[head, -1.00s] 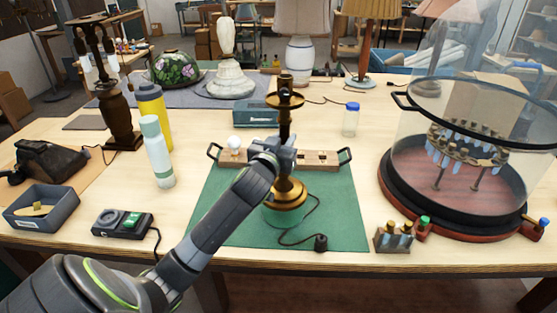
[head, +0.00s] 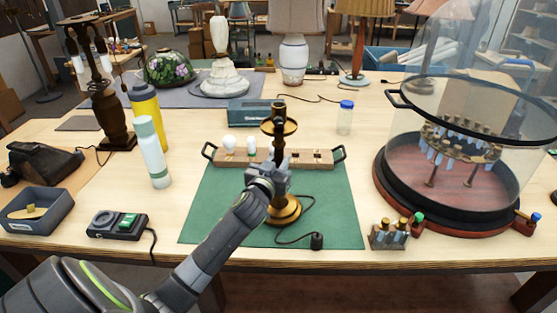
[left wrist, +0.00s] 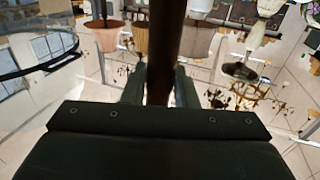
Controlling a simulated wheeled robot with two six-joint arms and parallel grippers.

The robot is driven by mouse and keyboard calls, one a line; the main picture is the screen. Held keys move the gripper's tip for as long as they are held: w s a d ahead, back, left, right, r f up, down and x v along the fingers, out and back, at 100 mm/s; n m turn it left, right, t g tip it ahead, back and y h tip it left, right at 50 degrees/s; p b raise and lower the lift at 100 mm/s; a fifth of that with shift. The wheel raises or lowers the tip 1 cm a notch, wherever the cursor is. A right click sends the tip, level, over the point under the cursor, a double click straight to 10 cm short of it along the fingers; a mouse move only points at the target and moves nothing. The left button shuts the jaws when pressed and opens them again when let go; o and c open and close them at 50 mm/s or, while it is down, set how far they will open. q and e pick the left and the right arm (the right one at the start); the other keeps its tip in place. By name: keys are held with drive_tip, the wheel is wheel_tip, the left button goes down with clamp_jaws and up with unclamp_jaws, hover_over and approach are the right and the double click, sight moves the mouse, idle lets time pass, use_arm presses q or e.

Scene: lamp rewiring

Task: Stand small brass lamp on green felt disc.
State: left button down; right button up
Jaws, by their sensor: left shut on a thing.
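The small brass lamp (head: 285,211) is upright over the front part of the green mat, with a round brass base, dark stem and brass cup on top. My left gripper (head: 274,178) is shut on its stem, above the base. In the left wrist view, the stem (left wrist: 165,45) runs upright between the two fingers (left wrist: 160,88). I cannot make out the green felt disc now; the lamp base and gripper cover the area where a green round edge showed earlier. Whether the base touches what is under it is unclear. My right gripper is not in view.
A wooden rack (head: 308,159) with black handles stands behind the lamp. A glass dome (head: 470,130) on a dark round base is at right, with a small vial block (head: 389,236) in front. A white bottle (head: 152,152) stands left. The lamp's cord and plug (head: 316,241) lie on the mat.

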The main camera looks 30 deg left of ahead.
use_arm(q)
drive_tip(key=c, duration=1.5)
unclamp_jaws()
drive_tip(key=shift+f, duration=0.1)
drive_tip(key=o, duration=0.4)
drive_tip(key=shift+s, duration=0.1)
drive_tip(key=shift+c, duration=0.2)
drive_tip(key=shift+r, duration=0.2)
drive_tip(key=b+v, duration=0.2)
drive_tip(key=v, duration=1)
drive_tip(key=shift+d, duration=0.1)
